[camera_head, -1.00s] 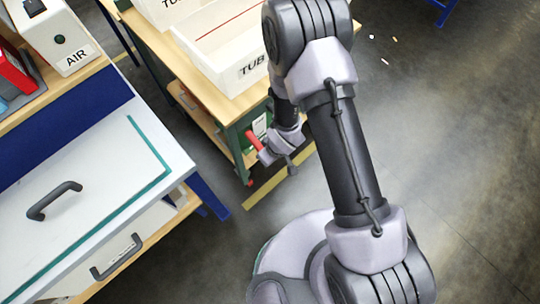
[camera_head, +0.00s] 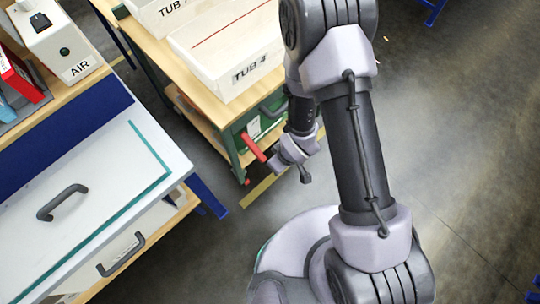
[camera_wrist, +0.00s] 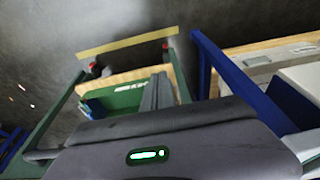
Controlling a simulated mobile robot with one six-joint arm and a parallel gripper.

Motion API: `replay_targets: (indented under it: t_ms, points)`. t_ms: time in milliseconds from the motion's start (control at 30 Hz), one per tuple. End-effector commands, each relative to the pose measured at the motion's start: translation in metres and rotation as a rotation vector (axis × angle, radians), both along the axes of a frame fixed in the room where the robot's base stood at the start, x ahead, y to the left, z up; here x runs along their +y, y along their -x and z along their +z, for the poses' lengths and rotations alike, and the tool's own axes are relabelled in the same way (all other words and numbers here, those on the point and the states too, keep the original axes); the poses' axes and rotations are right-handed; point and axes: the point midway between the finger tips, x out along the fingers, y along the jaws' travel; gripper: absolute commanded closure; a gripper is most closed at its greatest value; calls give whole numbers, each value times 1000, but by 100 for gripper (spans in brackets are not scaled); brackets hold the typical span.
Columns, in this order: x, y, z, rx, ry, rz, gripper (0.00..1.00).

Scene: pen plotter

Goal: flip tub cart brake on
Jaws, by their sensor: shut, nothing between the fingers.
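The tub cart (camera_head: 238,150) has a green frame and a wooden top, with white tubs on it, one marked TUB 4 (camera_head: 235,55). A red lever (camera_head: 253,147) slants down to the right at its near end; I take it for the brake. My gripper (camera_head: 273,163) is shut and empty at the lever's lower end in the head view; I cannot tell whether they touch. In the wrist view my dark fingers (camera_wrist: 158,92) point at the cart's green end (camera_wrist: 122,100). The long red lever is not clear there.
A bench with a white lid (camera_head: 100,190), its grey handle and blue legs stands at left. A box marked AIR (camera_head: 55,40) sits at the upper left. Open floor (camera_head: 450,150) with a yellow line (camera_head: 262,187) lies to the right and below the cart.

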Motion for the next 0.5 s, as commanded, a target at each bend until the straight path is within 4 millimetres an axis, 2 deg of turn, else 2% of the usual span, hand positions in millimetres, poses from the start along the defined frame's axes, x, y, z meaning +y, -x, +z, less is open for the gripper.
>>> replay_targets:
  t_ms: [33, 200, 500]
  points:
    - [-6, 5, 7, 1, 1, -1, 100]
    - [-18, 16, 17, 0, 0, 0, 100]
    - [-21, 18, 18, 0, 0, 1, 100]
